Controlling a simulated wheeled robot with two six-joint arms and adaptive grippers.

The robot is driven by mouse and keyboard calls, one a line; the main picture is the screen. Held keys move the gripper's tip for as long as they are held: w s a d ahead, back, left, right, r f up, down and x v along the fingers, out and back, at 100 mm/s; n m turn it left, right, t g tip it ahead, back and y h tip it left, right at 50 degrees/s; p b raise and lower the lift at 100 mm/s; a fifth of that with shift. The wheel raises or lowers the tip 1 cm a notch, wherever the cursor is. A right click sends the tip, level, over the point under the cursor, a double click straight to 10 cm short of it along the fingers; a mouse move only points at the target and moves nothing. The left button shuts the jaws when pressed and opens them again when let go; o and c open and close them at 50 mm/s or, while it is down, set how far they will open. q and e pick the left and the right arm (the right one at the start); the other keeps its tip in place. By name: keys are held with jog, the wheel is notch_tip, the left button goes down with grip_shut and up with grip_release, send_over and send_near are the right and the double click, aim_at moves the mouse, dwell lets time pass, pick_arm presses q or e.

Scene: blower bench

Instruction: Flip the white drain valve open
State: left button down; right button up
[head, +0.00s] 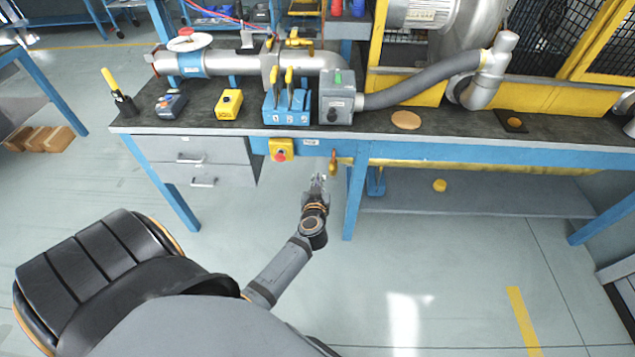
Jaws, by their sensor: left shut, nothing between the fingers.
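A small brass-orange drain fitting (333,161) hangs below the blue front rail of the bench, right of the drawers. It looks like the drain valve, but its white lever cannot be made out clearly; it may be hidden by or blended with the fingertips. My left gripper (319,180) is shut and empty, just below and left of the fitting, pointing up toward it. I cannot tell whether the fingertips touch it. My right gripper is not in view.
The blue bench leg (355,195) stands close right of my left gripper. Floor in front is clear.

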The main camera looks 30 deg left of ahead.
pick_arm(q)
jog(key=w+a+f+b, duration=0.3)
jog(key=w+f+b, duration=0.1)
jog(key=w+f, duration=0.1)
jog(key=shift+f, duration=0.25)
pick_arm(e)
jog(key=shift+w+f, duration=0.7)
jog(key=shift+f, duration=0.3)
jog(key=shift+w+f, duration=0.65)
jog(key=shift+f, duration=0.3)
pick_arm(q)
jog(key=shift+s+a+f+n, duration=0.1)
jog(key=shift+s+f+n, duration=0.05)
jog(key=shift+n, duration=0.15)
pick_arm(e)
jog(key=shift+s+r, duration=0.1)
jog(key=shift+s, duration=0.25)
